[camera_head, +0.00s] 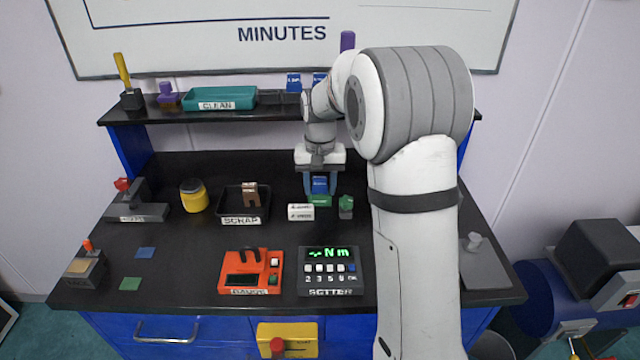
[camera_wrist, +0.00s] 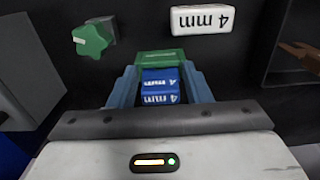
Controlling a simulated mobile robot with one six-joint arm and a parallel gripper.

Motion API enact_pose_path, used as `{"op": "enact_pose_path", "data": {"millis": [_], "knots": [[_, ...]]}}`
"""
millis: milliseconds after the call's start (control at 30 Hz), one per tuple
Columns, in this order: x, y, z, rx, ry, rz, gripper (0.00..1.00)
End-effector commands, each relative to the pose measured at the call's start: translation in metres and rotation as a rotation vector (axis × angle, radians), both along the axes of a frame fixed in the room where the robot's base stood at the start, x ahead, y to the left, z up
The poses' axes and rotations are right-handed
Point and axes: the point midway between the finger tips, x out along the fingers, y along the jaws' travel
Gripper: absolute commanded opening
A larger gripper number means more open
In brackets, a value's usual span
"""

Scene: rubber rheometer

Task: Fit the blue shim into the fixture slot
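The blue shim (camera_head: 319,184), a small block marked "4 mm", is between the fingers of my gripper (camera_head: 320,188). In the wrist view, both fingers (camera_wrist: 161,88) lie close along the sides of the shim (camera_wrist: 161,86), and my gripper looks shut on it. A green block (camera_head: 319,201) is directly below the shim in the head view. In the wrist view, the green block (camera_wrist: 160,58) shows just beyond the fingertips. The slot is not clearly visible, and I cannot tell whether the shim touches the green block.
A white "4 mm" label block (camera_wrist: 205,20) and a dark clamp with a green knob (camera_wrist: 93,38) flank the green block. The SCRAP tray (camera_head: 230,202) holds a brown piece. An orange device (camera_head: 250,271) and a SETTER display (camera_head: 331,272) stand in front. Blue blocks (camera_head: 293,82) are on the shelf.

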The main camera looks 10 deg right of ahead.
Motion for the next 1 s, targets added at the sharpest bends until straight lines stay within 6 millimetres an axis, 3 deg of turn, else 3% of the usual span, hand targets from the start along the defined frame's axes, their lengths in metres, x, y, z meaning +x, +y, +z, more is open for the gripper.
{"op": "enact_pose_path", "data": {"millis": [200, 467, 1000], "knots": [[0.0, 0.0, 0.0, 0.0, 0.001, 0.0, 0.61], [0.0, 0.0, 0.002, 0.0, 0.0, 0.0, 0.61], [0.0, 0.0, 0.075, 0.0, -0.001, -0.001, 0.61]]}}
